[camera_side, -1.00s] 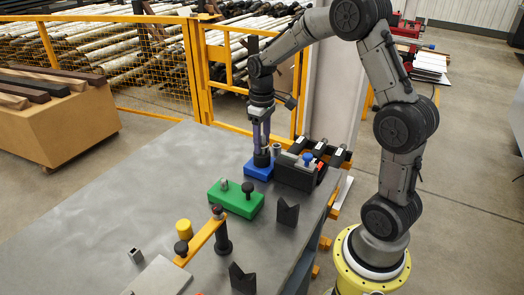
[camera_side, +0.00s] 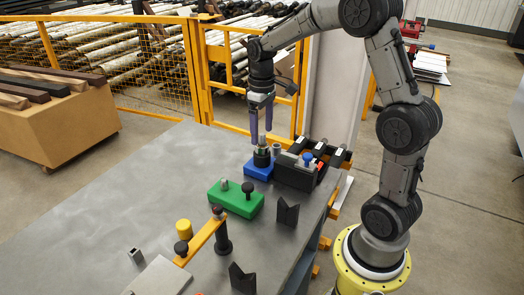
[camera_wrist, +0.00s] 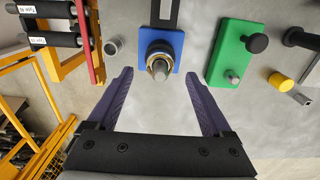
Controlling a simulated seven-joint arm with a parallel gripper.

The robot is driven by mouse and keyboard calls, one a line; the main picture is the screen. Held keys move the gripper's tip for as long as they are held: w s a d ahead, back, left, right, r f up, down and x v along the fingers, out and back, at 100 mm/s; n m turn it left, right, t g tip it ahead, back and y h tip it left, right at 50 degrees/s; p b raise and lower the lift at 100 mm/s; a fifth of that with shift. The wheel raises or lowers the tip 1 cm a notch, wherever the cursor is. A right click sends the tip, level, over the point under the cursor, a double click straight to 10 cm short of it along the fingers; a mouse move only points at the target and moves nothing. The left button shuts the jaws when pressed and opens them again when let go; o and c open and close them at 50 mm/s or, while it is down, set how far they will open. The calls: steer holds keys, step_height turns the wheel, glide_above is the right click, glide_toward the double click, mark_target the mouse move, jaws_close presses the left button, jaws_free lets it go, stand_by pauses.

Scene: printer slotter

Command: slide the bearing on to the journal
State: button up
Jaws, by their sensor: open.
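The blue block (camera_side: 258,170) stands on the table, with the upright grey journal (camera_wrist: 160,69) on it. A dark ring with a brass-coloured rim, seemingly the bearing (camera_wrist: 158,49), sits around the journal low on the block; I cannot tell if it is fully seated. In the side view, the dark piece on the block (camera_side: 262,158) matches it. My gripper (camera_side: 262,138), with purple fingers, is open and above the journal. In the wrist view its fingertips (camera_wrist: 159,76) are spread to either side of the journal, apart from it, with nothing between them gripped.
A small grey hollow cylinder (camera_wrist: 113,46) stands beside the blue block. A green block (camera_side: 236,200) with two pegs lies in front, and a black rack (camera_side: 300,172) to the right. Black V-blocks (camera_side: 287,213) stand nearer. The table's left part is clear.

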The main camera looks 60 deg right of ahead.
steer(key=s+a+r+n+t, duration=0.1)
steer(key=a+r, duration=0.1)
steer(key=r, duration=0.5)
steer(key=s+a+r, duration=0.1)
steer(key=a+r, duration=0.2)
steer(key=r, duration=0.5)
steer(key=s+a+r+n+t, duration=0.1)
steer(key=s+a+r+t, duration=0.1)
steer(key=s+a, duration=0.55)
steer(key=s+a+f+m+t, duration=0.2)
steer(key=s+f, duration=0.7)
steer(key=s, duration=0.2)
steer(key=shift+t, duration=0.3)
